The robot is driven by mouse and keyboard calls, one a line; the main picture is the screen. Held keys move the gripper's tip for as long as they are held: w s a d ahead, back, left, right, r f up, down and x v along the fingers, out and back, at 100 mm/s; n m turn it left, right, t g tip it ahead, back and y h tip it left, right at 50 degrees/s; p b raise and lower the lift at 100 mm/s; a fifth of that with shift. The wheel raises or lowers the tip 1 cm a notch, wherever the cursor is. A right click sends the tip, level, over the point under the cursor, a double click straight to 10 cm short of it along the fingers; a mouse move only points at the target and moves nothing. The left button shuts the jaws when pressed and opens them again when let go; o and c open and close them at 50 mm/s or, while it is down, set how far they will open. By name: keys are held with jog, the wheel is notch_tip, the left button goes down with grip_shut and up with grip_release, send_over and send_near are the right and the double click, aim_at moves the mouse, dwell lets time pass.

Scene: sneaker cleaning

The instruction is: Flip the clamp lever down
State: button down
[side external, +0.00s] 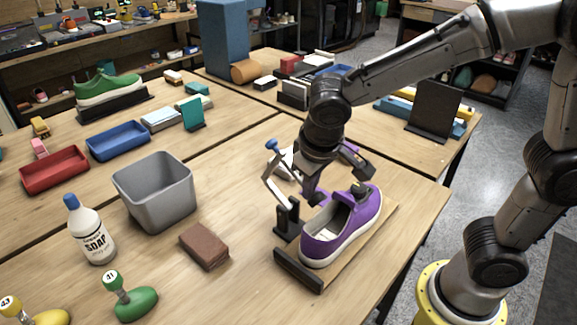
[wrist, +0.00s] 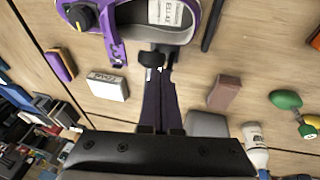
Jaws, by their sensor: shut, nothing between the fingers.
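My gripper (side external: 311,196) points down just right of the lever, close above the sneaker's left edge. Its fingers are shut and empty. In the wrist view my gripper (wrist: 160,72) reaches toward the sneaker (wrist: 130,14); a dark rounded part lies by the fingertips. The blue knob is not visible there, and contact with the clamp cannot be told.
A brown block (side external: 205,246), grey bin (side external: 154,190) and soap bottle (side external: 90,230) stand left of the fixture. Bare tabletop lies between the bin and the clamp.

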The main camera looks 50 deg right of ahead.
jog(key=shift+t, duration=0.7)
jog(key=shift+s+f, duration=1.45)
jog(key=shift+f, duration=0.25)
jog(key=shift+s+f, duration=1.45)
jog(key=shift+f, duration=0.25)
jog(key=v, duration=1.3)
jog(key=shift+r, duration=0.35)
jog(key=shift+s, duration=0.1)
